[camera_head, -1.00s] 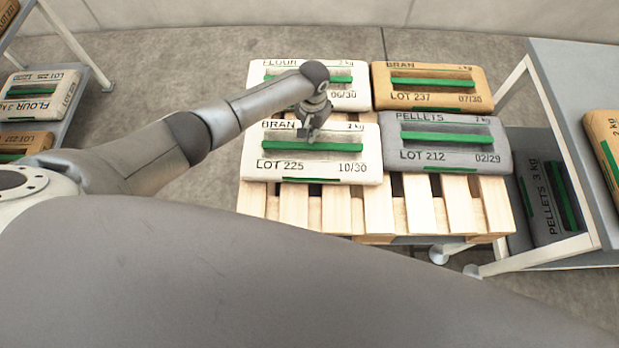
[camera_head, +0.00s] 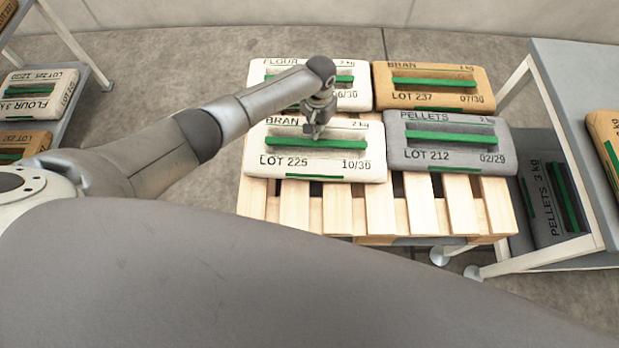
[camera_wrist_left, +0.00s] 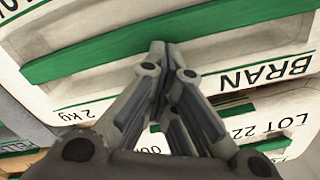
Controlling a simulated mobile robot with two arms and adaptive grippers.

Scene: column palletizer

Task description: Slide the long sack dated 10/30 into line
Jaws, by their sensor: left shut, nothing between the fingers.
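The long white BRAN sack (camera_head: 315,170), marked LOT 225 and 10/30, lies at the near left of the pallet (camera_head: 340,207). It has a green strip over a recess in its top. My left gripper (camera_head: 311,134) is shut and empty, pointing down at the recess just behind that strip. In the left wrist view the closed fingertips (camera_wrist_left: 160,48) overlap the green strip of the BRAN sack (camera_wrist_left: 215,85); contact cannot be told. My right gripper is not in view.
The grey PELLETS sack (camera_head: 445,156) lies right beside the BRAN sack. Behind are a white FLOUR sack (camera_head: 262,75), partly hidden by my arm, and a tan BRAN sack (camera_head: 430,86). A shelf (camera_head: 575,75) stands at the right, another (camera_head: 78,50) at the left.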

